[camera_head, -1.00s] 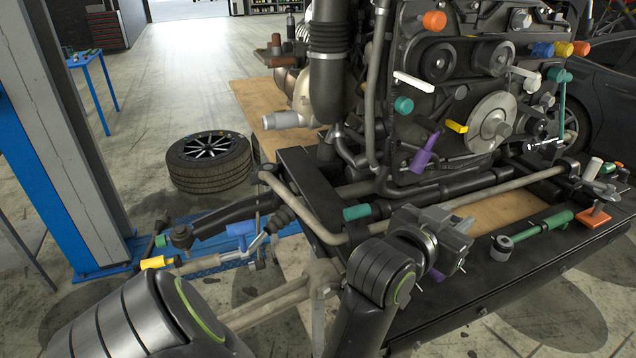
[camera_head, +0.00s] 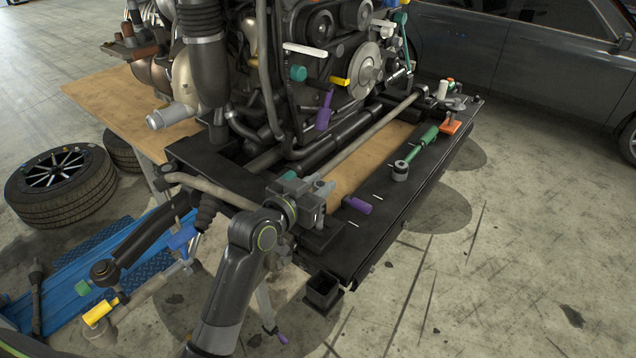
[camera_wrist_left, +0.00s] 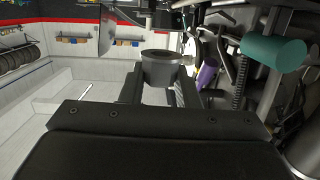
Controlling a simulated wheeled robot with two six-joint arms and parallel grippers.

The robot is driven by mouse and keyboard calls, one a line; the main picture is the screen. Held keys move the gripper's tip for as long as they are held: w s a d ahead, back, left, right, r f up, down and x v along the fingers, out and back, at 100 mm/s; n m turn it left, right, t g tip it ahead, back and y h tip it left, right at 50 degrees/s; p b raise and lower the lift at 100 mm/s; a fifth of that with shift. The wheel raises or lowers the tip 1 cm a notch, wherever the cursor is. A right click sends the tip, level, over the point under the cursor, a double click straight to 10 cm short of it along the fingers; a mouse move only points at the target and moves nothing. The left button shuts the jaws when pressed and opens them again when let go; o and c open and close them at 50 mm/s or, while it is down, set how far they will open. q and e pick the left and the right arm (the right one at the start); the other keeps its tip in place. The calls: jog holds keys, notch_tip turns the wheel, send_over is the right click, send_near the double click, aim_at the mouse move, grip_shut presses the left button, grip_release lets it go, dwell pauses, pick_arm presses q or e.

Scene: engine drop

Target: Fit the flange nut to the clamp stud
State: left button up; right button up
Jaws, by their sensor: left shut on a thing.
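In the left wrist view a grey round part with a wide rim, which looks like the flange nut (camera_wrist_left: 160,68), sits between the fingers of my left gripper (camera_wrist_left: 160,92). The gripper is shut on it. In the head view my left gripper (camera_head: 312,190) is over the near-left part of the black frame (camera_head: 385,215), in front of the engine. The nut cannot be made out there. I cannot tell which part is the clamp stud. My right gripper is in neither view.
A green-handled tool (camera_head: 415,152) and a purple-handled part (camera_head: 357,205) lie on the frame. The engine (camera_head: 300,70) stands behind. Tyres (camera_head: 60,185) and a blue lift arm (camera_head: 70,275) are at the left. The floor at the right is clear.

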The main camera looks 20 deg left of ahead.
pick_arm(q)
jog(key=shift+s+a, duration=0.15)
jog(key=shift+f, duration=0.15)
notch_tip(320, 180, down, 5)
jog(key=b, duration=0.3)
jog(key=shift+r+b, duration=0.2)
jog(key=shift+b, duration=0.2)
jog(key=shift+f+b, duration=0.35)
jog(key=shift+f, duration=0.1)
jog(key=shift+r, duration=0.1)
jog(key=shift+f, duration=0.2)
jog(key=shift+f, duration=0.15)
jog(key=shift+f+b, duration=1.9)
jog(key=shift+f, duration=0.25)
